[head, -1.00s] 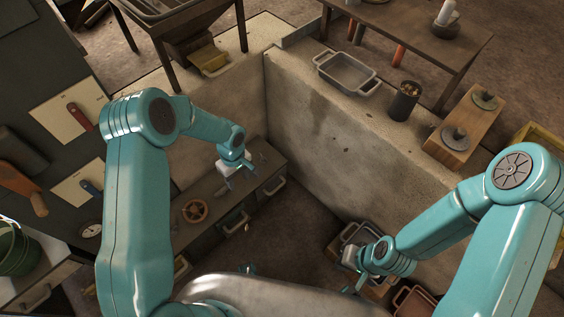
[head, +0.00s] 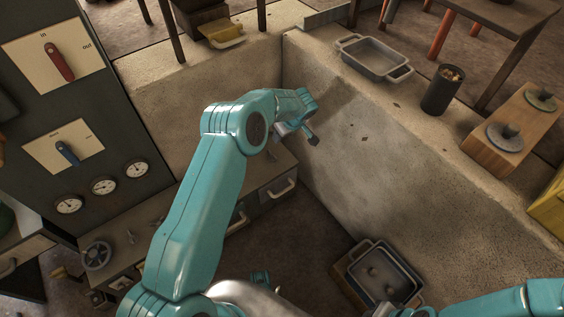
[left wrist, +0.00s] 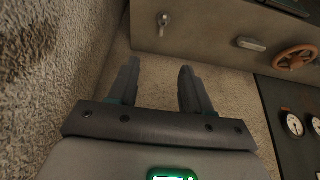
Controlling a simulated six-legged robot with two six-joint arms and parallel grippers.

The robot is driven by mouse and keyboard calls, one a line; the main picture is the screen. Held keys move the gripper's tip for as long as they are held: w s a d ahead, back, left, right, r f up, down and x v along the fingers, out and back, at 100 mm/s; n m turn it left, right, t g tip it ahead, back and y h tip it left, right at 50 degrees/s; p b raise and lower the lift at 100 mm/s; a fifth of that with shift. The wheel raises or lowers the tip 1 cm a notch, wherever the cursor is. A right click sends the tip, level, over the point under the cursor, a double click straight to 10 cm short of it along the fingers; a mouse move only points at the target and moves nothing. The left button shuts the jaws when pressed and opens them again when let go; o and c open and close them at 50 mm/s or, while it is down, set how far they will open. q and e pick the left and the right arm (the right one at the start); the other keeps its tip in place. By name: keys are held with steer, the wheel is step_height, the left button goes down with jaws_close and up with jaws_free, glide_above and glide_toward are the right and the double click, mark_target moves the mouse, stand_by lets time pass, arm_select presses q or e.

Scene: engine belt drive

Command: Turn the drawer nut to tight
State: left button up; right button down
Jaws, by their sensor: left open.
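My left gripper (head: 312,138) hangs over the far right end of the drawer bench (head: 262,196), by the corner of the stone walls. In the left wrist view its two fingers (left wrist: 158,80) are apart with nothing between them. Beyond them a bench surface carries a small metal fitting (left wrist: 163,22), a short light lever-like fitting (left wrist: 250,44) and an orange handwheel (left wrist: 295,60). I cannot tell which fitting is the drawer nut or how it is set. My right gripper (head: 384,310) is at the bottom edge, mostly cut off.
A grey wheel (head: 96,255) sits at the bench's left end. The left panel carries a red lever (head: 60,62), a blue lever (head: 68,152) and several gauges (head: 103,185). A stone wall (head: 370,160) stands close right of my left gripper. A tray (head: 382,272) lies low.

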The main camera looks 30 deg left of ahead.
arm_select(q)
step_height(320, 180, down, 3)
steer(key=b, duration=0.7)
glide_toward(273, 157)
steer(key=x, duration=0.5)
steer(key=shift+w, duration=0.25)
steer(key=b+x, duration=0.2)
steer(key=x, duration=0.1)
steer(key=shift+a+f, duration=0.2)
steer(key=shift+f, duration=0.15)
steer(key=shift+w+a+f+b, duration=0.15)
steer(key=shift+f+b, duration=0.05)
steer(key=shift+b, duration=0.1)
arm_select(e)
step_height(273, 157, down, 10)
steer(key=w+d, duration=0.1)
steer(key=w, duration=0.1)
steer(key=shift+w+t, duration=0.25)
steer(key=shift+t, duration=0.15)
arm_select(q)
jaws_close()
